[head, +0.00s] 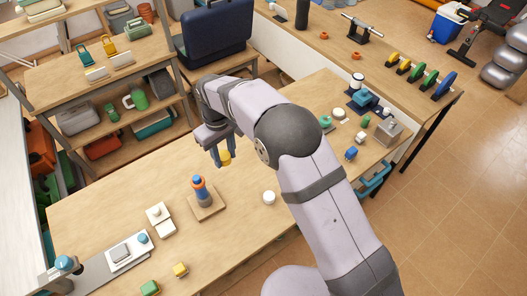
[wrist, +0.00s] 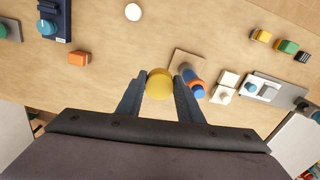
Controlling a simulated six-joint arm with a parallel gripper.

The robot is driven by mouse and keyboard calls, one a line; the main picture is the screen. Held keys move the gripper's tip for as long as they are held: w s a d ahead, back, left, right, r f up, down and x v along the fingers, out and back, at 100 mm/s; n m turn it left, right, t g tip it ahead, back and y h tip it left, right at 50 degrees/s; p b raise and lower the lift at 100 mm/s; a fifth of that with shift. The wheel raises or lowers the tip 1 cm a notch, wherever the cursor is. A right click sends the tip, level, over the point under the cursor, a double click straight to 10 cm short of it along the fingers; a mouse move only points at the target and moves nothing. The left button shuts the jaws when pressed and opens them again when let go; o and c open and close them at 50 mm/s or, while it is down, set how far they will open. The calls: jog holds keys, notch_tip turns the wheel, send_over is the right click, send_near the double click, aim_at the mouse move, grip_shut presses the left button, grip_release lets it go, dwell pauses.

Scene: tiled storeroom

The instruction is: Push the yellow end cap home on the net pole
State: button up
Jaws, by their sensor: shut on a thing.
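The yellow end cap (head: 226,158) is held between the two fingers of my gripper (head: 222,162), above the wooden table. In the wrist view the yellow cap (wrist: 159,84) fills the gap between the fingertips (wrist: 161,75). What looks like the net pole (head: 202,192) is a short upright post with a blue top, an orange band and a greyish lower part, standing on a square wooden base (head: 212,212). In the wrist view the post (wrist: 193,83) is just right of the cap. My gripper is up and to the right of the post in the head view, apart from it.
A white round piece (head: 269,197) lies right of the post. White blocks (head: 158,213) and a tray with a grey part (head: 126,252) are to its left. Green and yellow blocks (head: 180,269) lie near the front edge. A blue case (head: 213,38) stands behind.

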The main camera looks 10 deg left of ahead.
aim_at(197, 178)
jog(key=s+a+r+n+p, duration=0.2)
jog(key=s+a, duration=0.3)
jog(key=a, duration=0.3)
jog(key=shift+a+r+n, duration=0.25)
jog(key=shift+r+n, duration=0.05)
jog(key=shift+r, duration=0.35)
jog(key=shift+p, duration=0.35)
jog(key=shift+f+b, duration=1.65)
jog(key=shift+f, duration=1.25)
jog(key=shift+f+b, duration=0.65)
jog(key=shift+f, duration=0.9)
jog(key=o, duration=1.1)
jog(key=shift+r+b, duration=1.5)
jog(key=shift+r, duration=2.15)
